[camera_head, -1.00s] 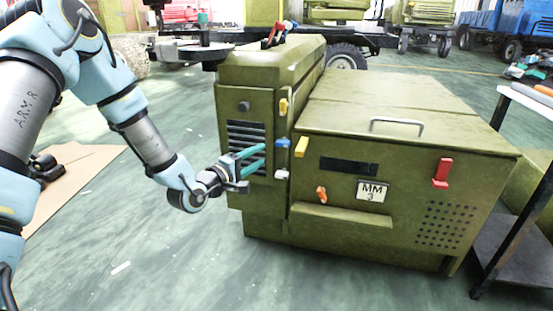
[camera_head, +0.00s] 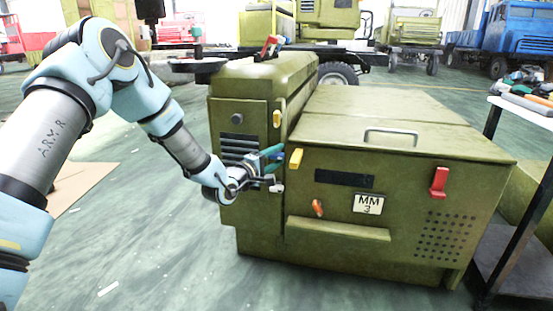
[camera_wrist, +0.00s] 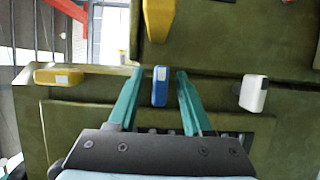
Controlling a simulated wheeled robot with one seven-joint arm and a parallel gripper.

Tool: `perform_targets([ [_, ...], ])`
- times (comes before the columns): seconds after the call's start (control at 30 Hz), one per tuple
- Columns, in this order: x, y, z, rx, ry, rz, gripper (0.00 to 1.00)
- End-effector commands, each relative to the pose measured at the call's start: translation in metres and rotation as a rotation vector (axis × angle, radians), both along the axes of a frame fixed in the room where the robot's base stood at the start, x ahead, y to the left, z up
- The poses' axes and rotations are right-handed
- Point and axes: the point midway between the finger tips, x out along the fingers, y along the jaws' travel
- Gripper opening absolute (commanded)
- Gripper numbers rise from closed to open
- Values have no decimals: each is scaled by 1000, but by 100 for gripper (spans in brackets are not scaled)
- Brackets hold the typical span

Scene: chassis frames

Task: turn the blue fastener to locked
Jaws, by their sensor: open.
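The blue fastener (camera_wrist: 160,86) is a small blue lever with a pale patch at one end, on the olive cabinet beside the panel seam. In the wrist view it points along the fingers' length. My gripper (camera_wrist: 160,74) is open, with one teal finger on each side of it and a visible gap to both. In the head view my gripper (camera_head: 272,158) is at the cabinet's left section, and the blue fastener (camera_head: 281,155) is mostly hidden by the fingers. I cannot tell whether a finger touches it.
A yellow fastener (camera_wrist: 58,76), another yellow fastener (camera_wrist: 158,18) and a white fastener (camera_wrist: 253,93) surround the blue one. An orange fastener (camera_head: 317,208) and a red fastener (camera_head: 439,182) are on the cabinet front (camera_head: 345,245). A tool table (camera_head: 525,108) stands right. Floor at left is open.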

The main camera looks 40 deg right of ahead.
Motion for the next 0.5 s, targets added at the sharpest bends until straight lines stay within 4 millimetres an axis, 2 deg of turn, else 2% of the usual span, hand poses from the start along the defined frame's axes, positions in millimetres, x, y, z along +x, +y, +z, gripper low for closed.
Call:
perform_targets([
  [0.2,0,0,0,1,0,0,50],
  [0.5,0,0,0,1,0,0,16],
])
